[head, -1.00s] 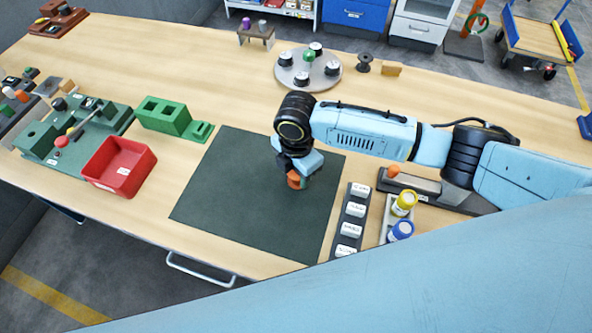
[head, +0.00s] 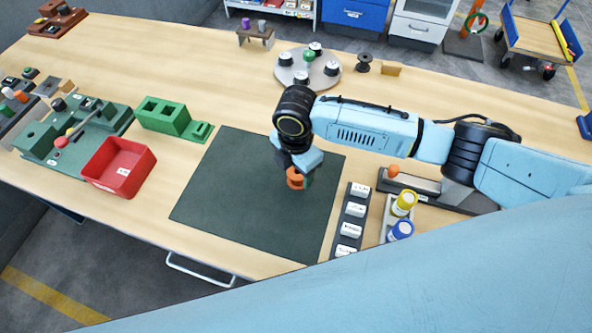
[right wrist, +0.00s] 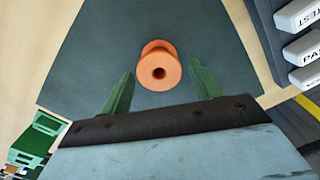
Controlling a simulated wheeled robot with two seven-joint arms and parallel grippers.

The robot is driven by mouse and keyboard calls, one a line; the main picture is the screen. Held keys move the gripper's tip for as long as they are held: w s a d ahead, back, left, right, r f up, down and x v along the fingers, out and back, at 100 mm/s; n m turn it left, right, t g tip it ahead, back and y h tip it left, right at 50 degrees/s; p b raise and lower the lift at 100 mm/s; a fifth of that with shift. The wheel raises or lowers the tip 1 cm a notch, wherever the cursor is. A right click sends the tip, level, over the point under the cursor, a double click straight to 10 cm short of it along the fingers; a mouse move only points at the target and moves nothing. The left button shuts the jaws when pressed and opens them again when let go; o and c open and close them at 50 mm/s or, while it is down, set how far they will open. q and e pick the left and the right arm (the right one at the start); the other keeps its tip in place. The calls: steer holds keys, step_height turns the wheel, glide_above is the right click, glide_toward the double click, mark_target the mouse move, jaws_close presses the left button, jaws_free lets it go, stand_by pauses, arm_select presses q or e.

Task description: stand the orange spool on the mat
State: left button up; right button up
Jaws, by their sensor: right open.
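The orange spool (head: 296,180) stands upright on the dark green mat (head: 235,195), toward the mat's right side. In the right wrist view the spool (right wrist: 158,66) shows its round end and centre hole, with the mat (right wrist: 95,60) around it. My right gripper (head: 301,172) is just above and beside the spool. In the right wrist view its two green fingers (right wrist: 160,82) are spread apart, with the spool between and just beyond their tips and a gap on each side. My left gripper is not in view.
A red bin (head: 119,168) and green block (head: 165,116) lie left. The mat's left part is clear.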

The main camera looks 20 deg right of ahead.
step_height(320, 180, up, 11)
steer(key=shift+f, duration=0.15)
stand_by(0.4)
